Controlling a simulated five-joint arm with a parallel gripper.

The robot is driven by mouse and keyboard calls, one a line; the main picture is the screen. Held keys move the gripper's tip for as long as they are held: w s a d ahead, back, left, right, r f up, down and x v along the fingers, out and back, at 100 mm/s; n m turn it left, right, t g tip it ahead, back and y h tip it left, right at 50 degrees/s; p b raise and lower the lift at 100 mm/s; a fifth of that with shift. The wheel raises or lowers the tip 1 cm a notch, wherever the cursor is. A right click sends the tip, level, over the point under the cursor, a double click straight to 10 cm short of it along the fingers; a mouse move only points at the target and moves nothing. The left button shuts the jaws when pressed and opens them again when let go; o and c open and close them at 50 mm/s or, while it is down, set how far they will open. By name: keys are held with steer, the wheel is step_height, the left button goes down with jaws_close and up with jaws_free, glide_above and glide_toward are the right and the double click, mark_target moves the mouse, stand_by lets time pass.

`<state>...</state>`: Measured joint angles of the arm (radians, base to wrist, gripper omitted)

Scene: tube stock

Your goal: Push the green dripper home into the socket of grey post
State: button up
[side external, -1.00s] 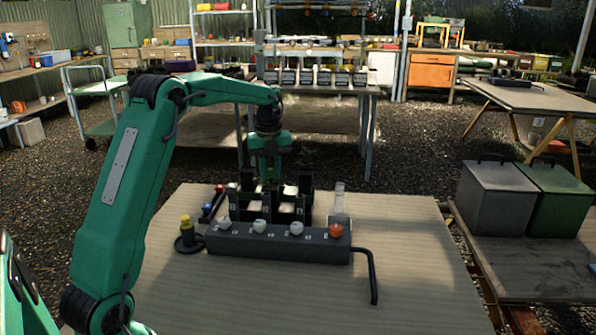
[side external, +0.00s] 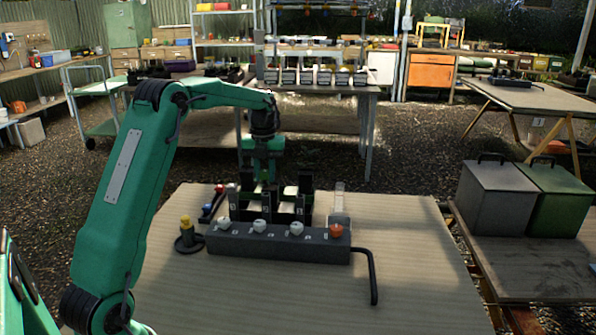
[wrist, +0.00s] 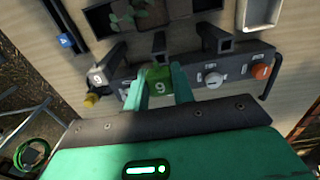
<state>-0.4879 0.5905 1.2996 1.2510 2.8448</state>
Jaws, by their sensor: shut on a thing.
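A dark bar (side external: 280,245) with white knobs and an orange knob (side external: 337,230) runs along the front. A yellow-topped piece (side external: 187,228) stands left. A bent dark pipe (side external: 372,275) lies right. The table (side external: 420,260) is clear at right.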

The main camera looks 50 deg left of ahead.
mark_target(265, 183)
steer(key=shift+f, duration=0.25)
steer(key=shift+f, duration=2.05)
steer(key=shift+f, duration=0.3)
steer(key=o, duration=1)
steer(key=shift+o, duration=0.2)
steer(key=shift+r, duration=0.1)
step_height(265, 183, up, 7)
steer(key=shift+r, duration=0.3)
steer(key=shift+d, duration=0.1)
